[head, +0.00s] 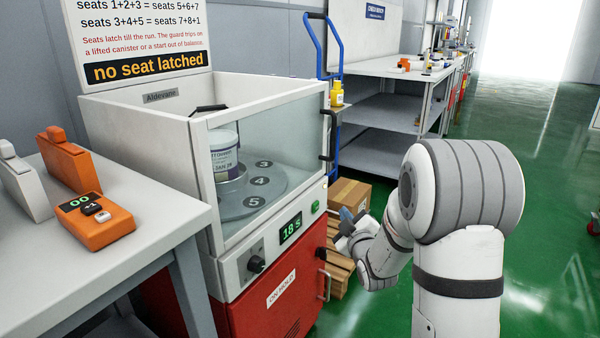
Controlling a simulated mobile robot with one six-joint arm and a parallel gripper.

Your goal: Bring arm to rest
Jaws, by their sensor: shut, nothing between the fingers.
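My arm rises at the right of the head view and bends down to the left. My gripper (347,218) is at its far end, small in the picture, in front of a cardboard box and just right of the machine's front. It is shut with nothing in it and appears apart from the machine. The white machine (160,142) has a clear guard and a round plate (250,194) with numbered seats. A white canister (224,150) stands inside on the plate. The machine's display (291,229) reads 18 S.
A sign (149,70) reads "no seat latched". A red cabinet (262,308) marked ON HOLD is under the machine. An orange counter (97,222) sits on the left table (60,275). A cardboard box (349,194) and a blue trolley (325,60) stand behind. Green floor is open at right.

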